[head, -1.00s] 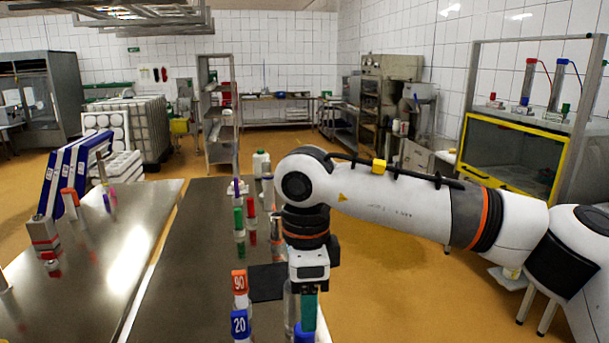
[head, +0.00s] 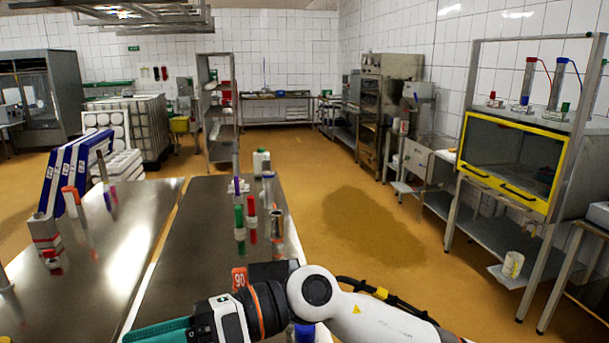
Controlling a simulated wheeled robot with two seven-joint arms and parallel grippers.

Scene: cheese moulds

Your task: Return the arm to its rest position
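My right arm (head: 355,315) comes in from the lower right and lies low over the front of the dark steel table (head: 190,235). Its wrist bends to the left, and my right gripper (head: 158,332) points left near the bottom edge, its teal fingers partly cut off. I cannot see whether the fingers are apart or closed, and no held object shows. My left gripper is out of view.
An orange-red block marked 90 (head: 239,279) stands just behind the wrist. A blue-topped item (head: 304,333) shows below the arm. Green and red markers (head: 239,217), a metal cylinder (head: 277,225) and a white bottle (head: 261,162) stand farther back.

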